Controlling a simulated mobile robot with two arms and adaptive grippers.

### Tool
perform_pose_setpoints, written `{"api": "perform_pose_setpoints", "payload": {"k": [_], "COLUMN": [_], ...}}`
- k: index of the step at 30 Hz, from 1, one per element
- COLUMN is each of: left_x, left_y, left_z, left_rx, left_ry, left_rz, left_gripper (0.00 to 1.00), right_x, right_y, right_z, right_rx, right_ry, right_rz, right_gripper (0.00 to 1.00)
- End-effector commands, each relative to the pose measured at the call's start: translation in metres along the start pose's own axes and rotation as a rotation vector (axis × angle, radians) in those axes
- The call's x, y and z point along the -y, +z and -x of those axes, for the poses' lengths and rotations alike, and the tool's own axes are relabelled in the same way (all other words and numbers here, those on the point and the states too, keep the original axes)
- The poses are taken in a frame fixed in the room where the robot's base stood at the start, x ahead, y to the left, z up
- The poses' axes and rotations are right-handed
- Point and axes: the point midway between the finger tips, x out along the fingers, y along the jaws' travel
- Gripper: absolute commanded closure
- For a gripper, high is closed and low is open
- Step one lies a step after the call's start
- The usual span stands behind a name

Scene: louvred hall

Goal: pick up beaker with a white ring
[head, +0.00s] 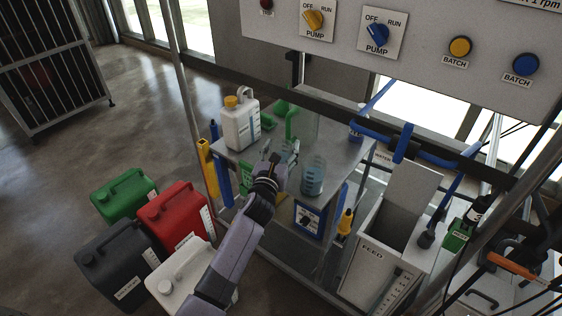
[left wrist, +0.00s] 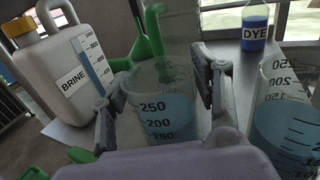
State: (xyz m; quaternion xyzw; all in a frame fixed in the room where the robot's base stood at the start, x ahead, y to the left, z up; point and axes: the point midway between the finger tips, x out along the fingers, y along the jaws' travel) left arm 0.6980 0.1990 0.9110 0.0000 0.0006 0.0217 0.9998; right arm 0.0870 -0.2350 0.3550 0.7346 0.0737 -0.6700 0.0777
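Two clear graduated beakers with blue liquid stand close together on a grey bench (head: 240,155). One beaker (left wrist: 165,110) is between the fingers of my left gripper (left wrist: 160,95) in the left wrist view; I cannot tell whether the pads touch it. In the head view, my left gripper (head: 277,158) largely hides this beaker. The other beaker (head: 313,176) stands to the right, and it also shows at the right edge of the left wrist view (left wrist: 288,120). I cannot make out a white ring on either. My right gripper is not in view.
A white brine jug (head: 241,125) stands on the bench to the left. A green pipe (head: 291,122) rises behind my gripper. A dye bottle (left wrist: 255,25) stands behind the beakers. A control panel (head: 420,50) overhangs the bench. Several canisters (head: 170,210) stand on the floor.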

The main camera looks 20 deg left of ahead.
Motion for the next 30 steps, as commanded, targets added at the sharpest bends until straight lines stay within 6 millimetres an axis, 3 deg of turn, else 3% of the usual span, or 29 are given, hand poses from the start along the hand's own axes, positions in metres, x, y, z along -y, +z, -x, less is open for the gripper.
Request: {"api": "perform_pose_setpoints", "payload": {"k": [17, 26, 30], "left_x": [0.0, 0.0, -0.001], "left_y": [0.0, 0.003, 0.014], "left_z": [0.0, 0.0, -0.001], "left_rx": [0.0, 0.003, 0.006], "left_ry": [0.0, 0.0, -0.001], "left_rz": [0.0, -0.001, -0.001], "left_gripper": [0.84, 0.85, 0.85], "right_x": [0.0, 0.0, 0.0], "right_y": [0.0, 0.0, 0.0], "right_z": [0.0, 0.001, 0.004], "right_rx": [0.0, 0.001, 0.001], "right_ry": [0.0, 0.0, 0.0], "right_rz": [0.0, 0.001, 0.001], "right_gripper": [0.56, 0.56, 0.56]}}
